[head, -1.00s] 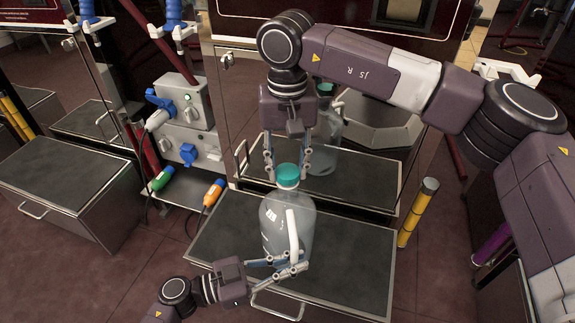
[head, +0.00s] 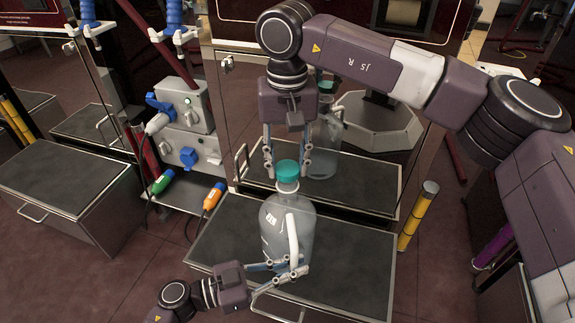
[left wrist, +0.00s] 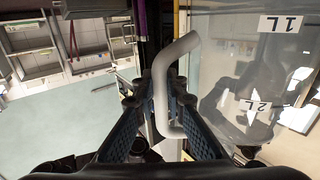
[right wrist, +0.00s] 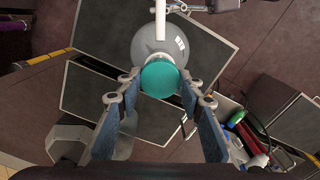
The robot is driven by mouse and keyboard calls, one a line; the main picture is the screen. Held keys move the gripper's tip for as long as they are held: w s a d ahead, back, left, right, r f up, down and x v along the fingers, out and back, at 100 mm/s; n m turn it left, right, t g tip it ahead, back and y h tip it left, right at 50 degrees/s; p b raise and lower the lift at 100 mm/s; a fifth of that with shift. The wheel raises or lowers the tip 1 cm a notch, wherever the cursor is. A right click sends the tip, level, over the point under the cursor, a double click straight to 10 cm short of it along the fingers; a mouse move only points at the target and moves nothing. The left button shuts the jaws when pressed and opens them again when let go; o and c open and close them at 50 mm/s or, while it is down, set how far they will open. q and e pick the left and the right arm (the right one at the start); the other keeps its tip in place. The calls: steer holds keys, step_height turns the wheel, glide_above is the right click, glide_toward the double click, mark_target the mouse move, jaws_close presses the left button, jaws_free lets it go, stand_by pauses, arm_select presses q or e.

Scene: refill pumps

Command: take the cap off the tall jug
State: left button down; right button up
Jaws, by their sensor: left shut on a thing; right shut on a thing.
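The tall jug (head: 272,240) is clear with a grey-white handle (head: 292,238) and stands upright over the dark-topped step. Its teal cap (head: 287,171) is at the neck; I cannot tell whether it is still seated or just clear. My left gripper (head: 292,272) is shut on the handle, low down; the left wrist view shows the handle (left wrist: 172,85) between the fingers, with the jug wall (left wrist: 240,70) to the right. My right gripper (head: 288,175) points down from above, shut on the cap. The cap (right wrist: 160,77) shows between its fingertips in the right wrist view.
The step (head: 350,265) has bare room right of the jug. A shiny cabinet front behind mirrors the jug. A yellow post (head: 418,215) stands at right.

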mark_target(288, 168)
steer(key=shift+r, duration=0.1)
steer(key=shift+r, duration=2)
arm_select(q)
steer(key=c, duration=1.9)
jaws_free()
